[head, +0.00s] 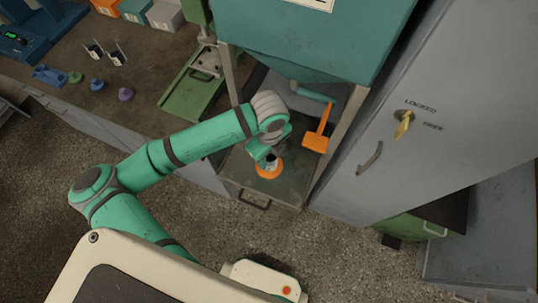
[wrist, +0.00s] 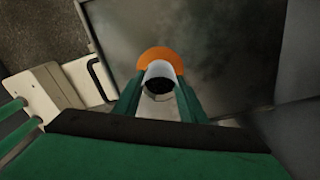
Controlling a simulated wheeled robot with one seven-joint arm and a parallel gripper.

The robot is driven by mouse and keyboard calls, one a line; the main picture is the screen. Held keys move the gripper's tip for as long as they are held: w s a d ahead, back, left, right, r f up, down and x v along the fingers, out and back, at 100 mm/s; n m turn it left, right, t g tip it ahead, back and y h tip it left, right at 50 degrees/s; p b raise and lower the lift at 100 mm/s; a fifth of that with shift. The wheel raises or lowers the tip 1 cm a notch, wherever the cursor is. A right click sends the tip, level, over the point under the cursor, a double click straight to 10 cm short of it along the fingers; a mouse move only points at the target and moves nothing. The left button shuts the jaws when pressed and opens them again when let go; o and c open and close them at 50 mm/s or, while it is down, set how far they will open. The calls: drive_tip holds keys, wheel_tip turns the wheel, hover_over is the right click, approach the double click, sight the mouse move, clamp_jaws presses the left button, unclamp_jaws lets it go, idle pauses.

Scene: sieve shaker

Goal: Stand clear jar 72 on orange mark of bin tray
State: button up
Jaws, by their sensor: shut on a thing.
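The jar (wrist: 160,69) is in my gripper (wrist: 160,100), between its two green fingers in the wrist view. It has a pale wall and a dark inside, and its label cannot be read. In the head view the jar (head: 271,161) shows small below my gripper (head: 270,155). The orange mark (wrist: 161,54) is a round patch on the grey bin tray (wrist: 225,60). The jar appears over the mark, which also shows around it in the head view (head: 268,173). I cannot tell whether the jar touches the tray.
A teal hopper (head: 310,40) hangs above. A grey cabinet with a yellow key (head: 403,124) stands at the right. The tray's front handle (head: 254,202) faces the open floor.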

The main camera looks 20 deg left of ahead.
drive_tip(key=shift+f, duration=0.6)
idle(0.8)
drive_tip(key=o, duration=1.3)
wheel_tip(320, 180, up, 11)
drive_tip(key=shift+f, duration=0.1)
